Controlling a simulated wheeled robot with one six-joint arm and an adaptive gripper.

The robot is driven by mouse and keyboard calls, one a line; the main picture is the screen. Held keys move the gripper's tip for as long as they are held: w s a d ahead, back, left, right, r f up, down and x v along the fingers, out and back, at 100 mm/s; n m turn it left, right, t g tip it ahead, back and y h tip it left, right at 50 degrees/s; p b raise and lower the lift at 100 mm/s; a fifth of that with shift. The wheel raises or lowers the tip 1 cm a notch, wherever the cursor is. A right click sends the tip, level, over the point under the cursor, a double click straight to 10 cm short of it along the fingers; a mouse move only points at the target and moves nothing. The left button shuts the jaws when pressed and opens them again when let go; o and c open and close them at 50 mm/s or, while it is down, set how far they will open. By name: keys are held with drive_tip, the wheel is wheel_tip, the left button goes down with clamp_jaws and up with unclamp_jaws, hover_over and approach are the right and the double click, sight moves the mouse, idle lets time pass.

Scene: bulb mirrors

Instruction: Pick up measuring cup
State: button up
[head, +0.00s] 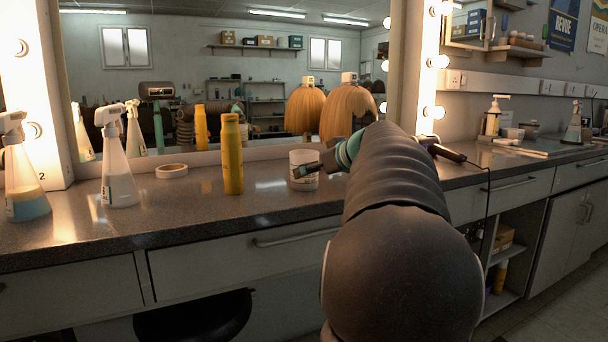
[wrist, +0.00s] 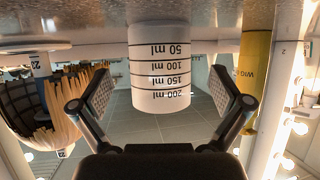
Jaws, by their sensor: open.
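The measuring cup is a white cup with dark marks. In the head view the cup (head: 302,156) stands upright on the counter, right of a yellow bottle, partly hidden by my gripper (head: 308,171). The wrist view is upside down. There the cup (wrist: 160,62) shows its scale from 50 to 200 ml in the middle. My gripper (wrist: 161,104) is open, with one finger on each side of the cup. Gaps show between both fingers and the cup, and nothing is held.
The yellow bottle (head: 232,155) stands left of the cup, with a tape roll (head: 172,170) and spray bottles (head: 117,165) farther left. A wig (head: 345,110) stands behind my arm. The mirror (head: 180,60) rises behind. The counter (head: 150,228) is clear in front.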

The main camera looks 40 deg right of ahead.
drive_tip(key=x, duration=0.5)
drive_tip(key=shift+r+p, duration=0.15)
drive_tip(key=shift+p, duration=0.15)
drive_tip(key=c, duration=1.2)
